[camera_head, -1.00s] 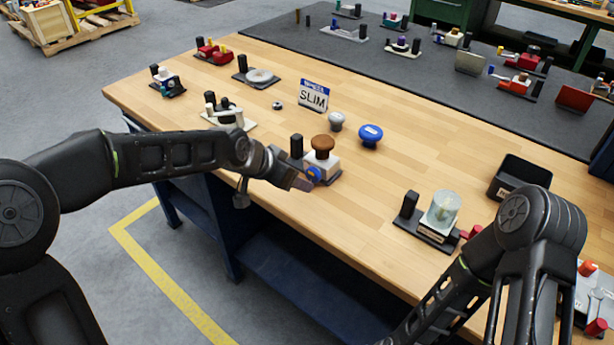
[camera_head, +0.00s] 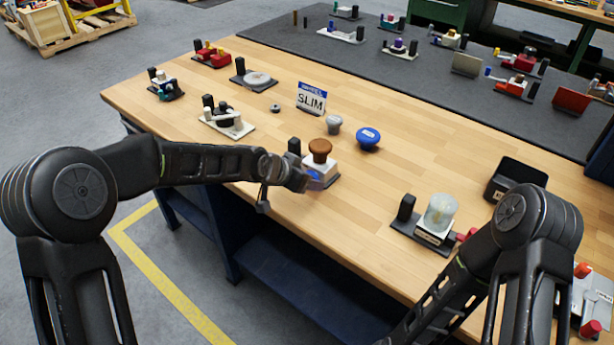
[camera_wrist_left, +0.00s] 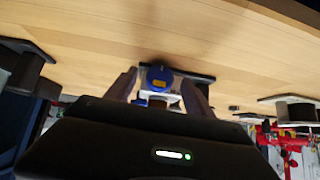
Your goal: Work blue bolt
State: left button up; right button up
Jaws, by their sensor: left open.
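The blue bolt (camera_head: 313,176) is on the front of a white block with a brown mushroom knob (camera_head: 320,149), near the bench's front edge. In the left wrist view the round blue bolt head (camera_wrist_left: 160,75) lies between the two fingers. My left gripper (camera_head: 302,181) is beside the block in the head view, partly covering its front. In the left wrist view my left gripper (camera_wrist_left: 160,90) is open, with a finger on each side of the bolt. I cannot tell whether a finger touches it. My right gripper is out of view; only its arm shows.
A black post (camera_head: 294,147) stands beside the block. A blue mushroom knob (camera_head: 368,138), a grey knob (camera_head: 334,124) and the SLIM sign (camera_head: 311,97) stand behind. A clear-domed unit (camera_head: 440,214) is to the right. The wooden bench (camera_head: 400,170) between them is clear.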

pick_arm(q)
jog(key=shift+x, duration=0.75)
grip_shut()
jog(key=shift+f, duration=0.15)
